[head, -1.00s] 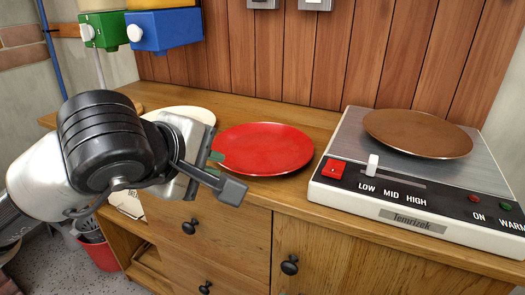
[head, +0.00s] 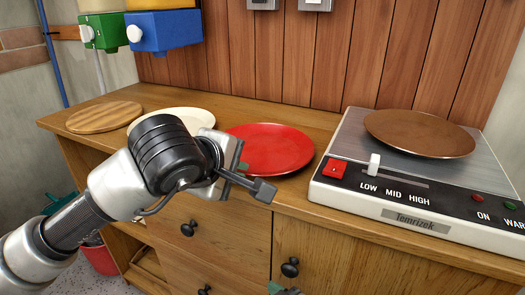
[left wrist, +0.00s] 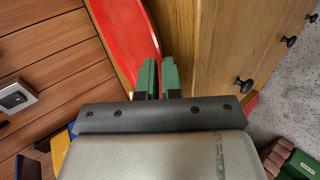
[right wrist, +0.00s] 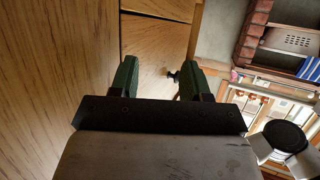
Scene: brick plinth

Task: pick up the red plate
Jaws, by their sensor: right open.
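The red plate (head: 275,148) lies on the wooden cabinet top, left of the warming appliance. My left gripper (head: 238,165) is at the plate's near left rim in the head view. In the left wrist view its green fingers (left wrist: 160,78) are close together, with the rim of the red plate (left wrist: 122,30) running into the narrow gap between them. The plate still looks flat on the cabinet. My right gripper (right wrist: 156,78) is open and empty in front of the cabinet drawers. Only a fingertip of it shows at the bottom of the head view.
A warming appliance (head: 335,190) with a brown plate (head: 419,133) on it stands at the right. A cream plate (head: 190,114) and a round wooden board (head: 104,117) lie to the left. A blue box (head: 165,33) and a green box (head: 97,32) hang above. The wooden wall is behind.

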